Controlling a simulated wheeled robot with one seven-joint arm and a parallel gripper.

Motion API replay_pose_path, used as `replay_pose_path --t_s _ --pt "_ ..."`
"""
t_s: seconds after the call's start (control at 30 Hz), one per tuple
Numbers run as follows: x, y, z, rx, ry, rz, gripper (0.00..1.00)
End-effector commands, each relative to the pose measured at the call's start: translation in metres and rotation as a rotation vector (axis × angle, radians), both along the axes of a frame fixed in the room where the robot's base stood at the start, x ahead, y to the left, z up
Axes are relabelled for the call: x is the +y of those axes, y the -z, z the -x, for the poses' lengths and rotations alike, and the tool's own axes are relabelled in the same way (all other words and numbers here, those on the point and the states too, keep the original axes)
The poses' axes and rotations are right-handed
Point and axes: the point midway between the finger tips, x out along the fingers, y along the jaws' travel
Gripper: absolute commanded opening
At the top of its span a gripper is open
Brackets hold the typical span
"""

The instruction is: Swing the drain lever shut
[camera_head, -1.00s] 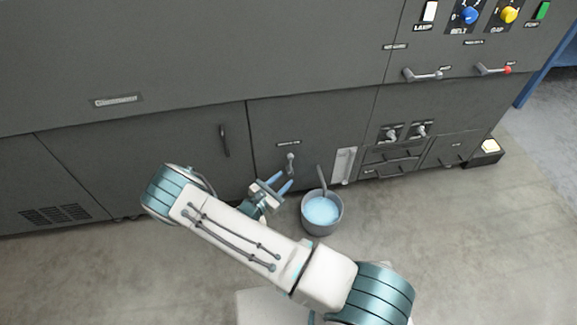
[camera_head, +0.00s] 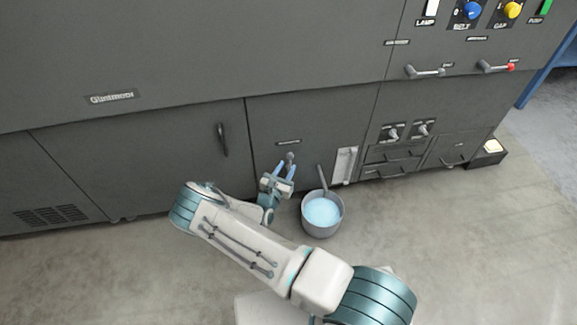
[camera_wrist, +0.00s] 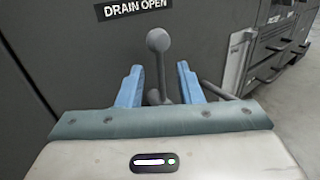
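The drain lever (camera_wrist: 158,42) is a small grey lever with a round knob on the dark machine front, under a label (camera_wrist: 133,8) whose readable words are "DRAIN OPEN". In the head view the lever (camera_head: 290,156) sits just beyond my fingertips. My gripper (camera_head: 284,168) is open, its two blue fingers pointing at the panel. In the wrist view my gripper (camera_wrist: 158,78) has one finger on each side of the lever's shaft, with a gap visible on both sides. The lower end of the lever is partly hidden by my gripper.
A pale gauge strip (camera_head: 345,165) is on the panel to the right. Open floor (camera_head: 480,240) lies at the right.

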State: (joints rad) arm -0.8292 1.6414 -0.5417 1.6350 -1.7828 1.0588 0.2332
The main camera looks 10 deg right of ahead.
Motion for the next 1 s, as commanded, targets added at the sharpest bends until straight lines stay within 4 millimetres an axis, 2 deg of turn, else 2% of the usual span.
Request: replay_pose_path --t_s 0.2,0.57,0.7,1.0 --pt "-0.014 0.001 -0.021 -0.001 0.0 -0.001 0.33" --pt "-0.017 0.0 -0.025 0.001 0.0 0.001 0.33" --pt "-0.017 0.0 -0.025 0.001 0.0 0.001 0.0" --pt "-0.011 0.001 -0.025 0.001 -0.007 0.014 0.0"
